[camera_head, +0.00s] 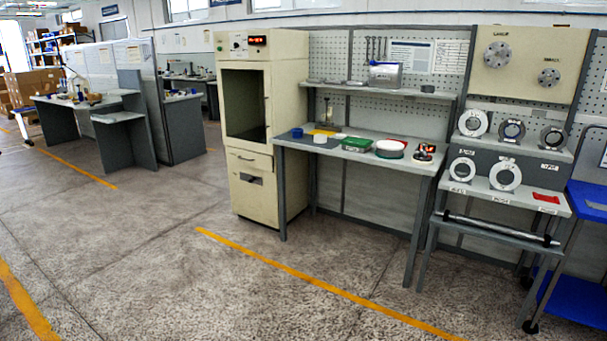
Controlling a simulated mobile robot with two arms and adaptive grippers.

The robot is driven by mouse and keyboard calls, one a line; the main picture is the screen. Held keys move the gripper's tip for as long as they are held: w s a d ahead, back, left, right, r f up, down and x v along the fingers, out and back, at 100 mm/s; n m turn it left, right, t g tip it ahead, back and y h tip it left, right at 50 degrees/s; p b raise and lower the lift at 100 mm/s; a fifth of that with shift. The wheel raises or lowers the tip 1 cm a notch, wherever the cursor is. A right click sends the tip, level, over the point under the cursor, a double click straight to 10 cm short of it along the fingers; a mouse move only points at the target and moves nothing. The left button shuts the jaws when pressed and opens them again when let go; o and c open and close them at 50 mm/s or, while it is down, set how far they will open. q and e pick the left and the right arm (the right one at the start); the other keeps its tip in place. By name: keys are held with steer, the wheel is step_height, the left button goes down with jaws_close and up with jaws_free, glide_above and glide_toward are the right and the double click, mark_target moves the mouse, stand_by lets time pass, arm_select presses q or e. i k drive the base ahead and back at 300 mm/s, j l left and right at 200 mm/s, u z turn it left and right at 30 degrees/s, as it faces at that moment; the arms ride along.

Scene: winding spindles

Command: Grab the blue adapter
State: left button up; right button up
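A small blue cylindrical piece (297,133) stands near the left end of the grey workbench (400,164), close to the beige cabinet. It is the only small blue piece I see on that bench and looks like the blue adapter, but it is too small to make out its shape fully. A white round piece (320,139) sits just to its right. Neither of my grippers is in view.
The beige cabinet (289,112) stands left of the workbench. A green box (357,144) and a white round container (390,147) lie further right. A rack with ring-shaped parts (505,174) and a blue cart (582,292) stand at right. The floor (170,260) in front is clear.

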mark_target(297, 133)
steer(key=i, duration=2.3)
